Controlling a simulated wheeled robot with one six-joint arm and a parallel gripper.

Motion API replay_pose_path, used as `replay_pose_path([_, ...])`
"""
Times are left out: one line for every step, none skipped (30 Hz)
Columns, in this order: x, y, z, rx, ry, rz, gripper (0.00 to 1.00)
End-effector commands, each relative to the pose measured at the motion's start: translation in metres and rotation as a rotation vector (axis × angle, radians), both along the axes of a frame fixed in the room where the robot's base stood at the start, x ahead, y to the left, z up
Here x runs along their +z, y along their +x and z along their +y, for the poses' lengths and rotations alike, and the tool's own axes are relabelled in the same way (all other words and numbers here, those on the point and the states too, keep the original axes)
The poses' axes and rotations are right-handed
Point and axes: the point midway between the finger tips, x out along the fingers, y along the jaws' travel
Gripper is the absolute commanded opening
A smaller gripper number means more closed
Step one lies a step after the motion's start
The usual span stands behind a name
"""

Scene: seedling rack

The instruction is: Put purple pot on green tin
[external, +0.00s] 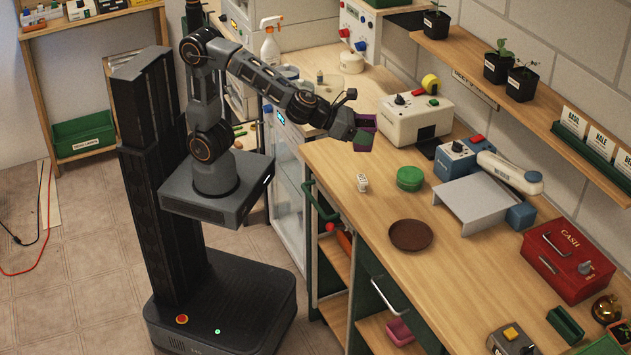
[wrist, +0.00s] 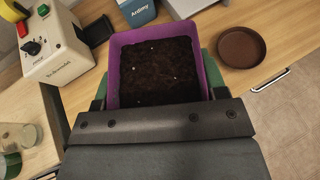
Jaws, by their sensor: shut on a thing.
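The purple pot (external: 366,120) is in my gripper (external: 363,133), held above the near part of the wooden bench. In the wrist view the pot (wrist: 208,73) is filled with dark soil, and my gripper (wrist: 158,95) is shut on it, with a green finger on each side. The green tin (external: 409,178) is a low round tin standing on the bench. It lies below and to the right of the pot in the external view, apart from it.
A brown saucer (external: 410,235) lies near the bench's front edge. A small white labelled item (external: 362,183) stands left of the tin. A cream box (external: 415,117), a blue device (external: 458,158) and a grey stand (external: 476,200) are behind. A red cash box (external: 568,262) is farther right.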

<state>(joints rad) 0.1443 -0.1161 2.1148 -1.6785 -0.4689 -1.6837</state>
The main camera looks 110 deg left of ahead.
Motion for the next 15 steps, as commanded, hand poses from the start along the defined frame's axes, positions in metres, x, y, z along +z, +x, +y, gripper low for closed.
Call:
replay_pose_path([0.001,-0.005,0.012,0.076,0.003,-0.002,0.38])
replay_pose_path([0.001,-0.008,0.018,0.120,0.004,-0.003,0.38])
replay_pose_path([0.002,-0.012,0.026,0.173,0.008,-0.004,0.38])
replay_pose_path([0.002,-0.015,0.031,0.209,0.011,-0.005,0.38])
replay_pose_path([0.002,-0.018,0.036,0.242,0.013,-0.007,0.38])
replay_pose_path([0.003,-0.022,0.041,0.281,0.016,-0.008,0.38])
replay_pose_path([0.003,-0.024,0.044,0.307,0.018,-0.009,0.38])
replay_pose_path([0.004,-0.026,0.047,0.331,0.020,-0.011,0.38])
replay_pose_path([0.004,-0.029,0.051,0.355,0.022,-0.013,0.38])
replay_pose_path([0.004,-0.030,0.053,0.372,0.024,-0.016,0.38])
replay_pose_path([0.004,-0.031,0.055,0.385,0.026,-0.016,0.38])
replay_pose_path([0.004,-0.030,0.057,0.399,0.028,-0.018,0.38])
replay_pose_path([0.003,-0.028,0.058,0.408,0.029,-0.019,0.38])
replay_pose_path([0.001,-0.024,0.059,0.413,0.030,-0.019,0.38])
replay_pose_path([-0.002,-0.018,0.061,0.419,0.030,-0.020,0.38])
